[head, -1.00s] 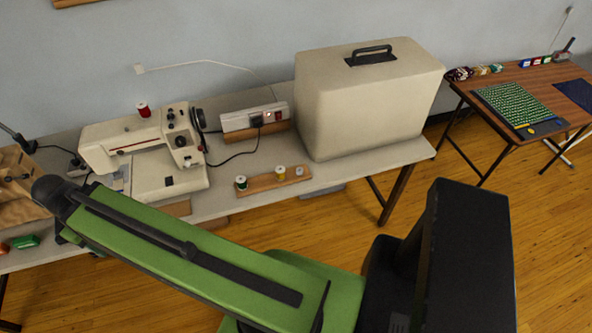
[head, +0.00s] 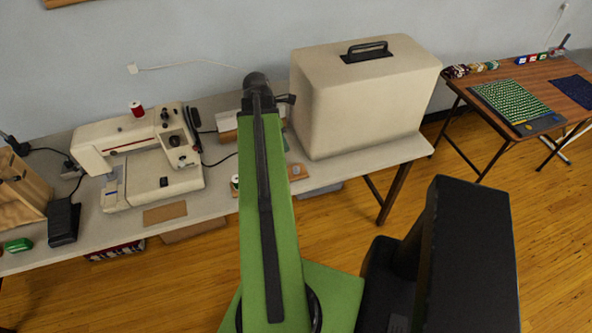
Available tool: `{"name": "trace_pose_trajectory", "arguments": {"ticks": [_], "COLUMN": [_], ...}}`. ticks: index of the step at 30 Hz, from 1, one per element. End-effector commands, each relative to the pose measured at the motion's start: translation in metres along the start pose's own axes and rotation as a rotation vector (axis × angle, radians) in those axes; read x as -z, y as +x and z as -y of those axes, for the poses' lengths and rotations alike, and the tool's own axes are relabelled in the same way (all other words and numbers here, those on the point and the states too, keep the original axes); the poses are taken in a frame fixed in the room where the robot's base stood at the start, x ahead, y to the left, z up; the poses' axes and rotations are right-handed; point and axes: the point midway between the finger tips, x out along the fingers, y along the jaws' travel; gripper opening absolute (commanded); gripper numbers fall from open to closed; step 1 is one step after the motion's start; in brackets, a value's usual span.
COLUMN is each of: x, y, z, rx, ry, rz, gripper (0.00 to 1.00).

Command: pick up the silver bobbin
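The silver bobbin (head: 296,169) is a small grey disc near the right end of a low wooden board (head: 303,177) on the long grey table, in front of the cream case. It shows just right of my green arm, which crosses in front of the board and hides its middle. My gripper cannot be made out; only the arm and its dark far joint show, above and behind the board in the picture.
A green spool (head: 235,182) peeks out left of my arm. A cream sewing machine (head: 140,160) stands left and a large cream case (head: 365,105) right. A brown side table (head: 545,80) is far right.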

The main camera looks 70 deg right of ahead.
Motion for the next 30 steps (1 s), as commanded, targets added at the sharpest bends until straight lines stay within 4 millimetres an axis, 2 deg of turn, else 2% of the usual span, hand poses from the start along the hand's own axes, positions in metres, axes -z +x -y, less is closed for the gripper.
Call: {"name": "trace_pose_trajectory", "arguments": {"ticks": [5, 18, 21, 26, 30], "x": [0.003, 0.004, 0.003, 0.002, 0.003], "y": [0.025, 0.116, 0.124, 0.122, 0.138], "z": [0.000, -0.001, -0.001, -0.001, -0.002], "rx": [0.000, -0.001, -0.001, -0.001, -0.001], "ry": [0.001, 0.002, 0.002, 0.001, 0.001], "rz": [0.000, 0.000, 0.000, -0.001, -0.001], "gripper": [0.52, 0.52, 0.52, 0.52, 0.52]}}
